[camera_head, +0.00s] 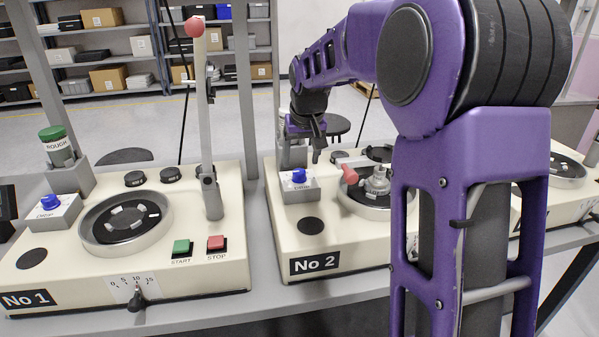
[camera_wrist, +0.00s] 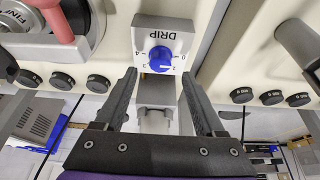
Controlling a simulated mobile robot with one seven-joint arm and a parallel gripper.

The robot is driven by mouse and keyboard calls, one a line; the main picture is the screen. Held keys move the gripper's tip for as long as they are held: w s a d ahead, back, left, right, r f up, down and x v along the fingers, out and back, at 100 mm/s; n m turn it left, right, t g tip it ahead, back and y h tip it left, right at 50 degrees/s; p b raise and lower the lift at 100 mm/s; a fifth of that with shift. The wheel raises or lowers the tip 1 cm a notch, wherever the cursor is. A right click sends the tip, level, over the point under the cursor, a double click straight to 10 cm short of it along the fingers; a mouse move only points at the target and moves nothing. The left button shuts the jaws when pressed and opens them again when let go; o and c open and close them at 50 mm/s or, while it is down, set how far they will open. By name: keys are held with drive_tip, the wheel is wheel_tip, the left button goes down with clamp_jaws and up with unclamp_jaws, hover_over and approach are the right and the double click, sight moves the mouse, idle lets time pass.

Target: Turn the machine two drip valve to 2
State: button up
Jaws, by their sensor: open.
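The machine two drip valve is a blue knob (camera_head: 299,175) on a white, sloped box (camera_head: 290,190) at the left of the No 2 machine (camera_head: 330,258). In the wrist view the blue knob (camera_wrist: 160,59) is on a plate marked DRIP (camera_wrist: 163,33), seen upside down. In the head view my gripper (camera_head: 316,150) is just above and right of the knob.
A pink-red handle (camera_head: 350,174) and metal fitting (camera_head: 377,181) stand right of the drip box; the handle (camera_wrist: 56,22) is at the wrist view's upper left. Machine No 1 (camera_head: 130,262) stands at the left with its upright lever (camera_head: 207,120). My arm hides the right part of machine two.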

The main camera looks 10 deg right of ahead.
sight(299, 171)
drive_tip(key=shift+x, duration=2.35)
clamp_jaws()
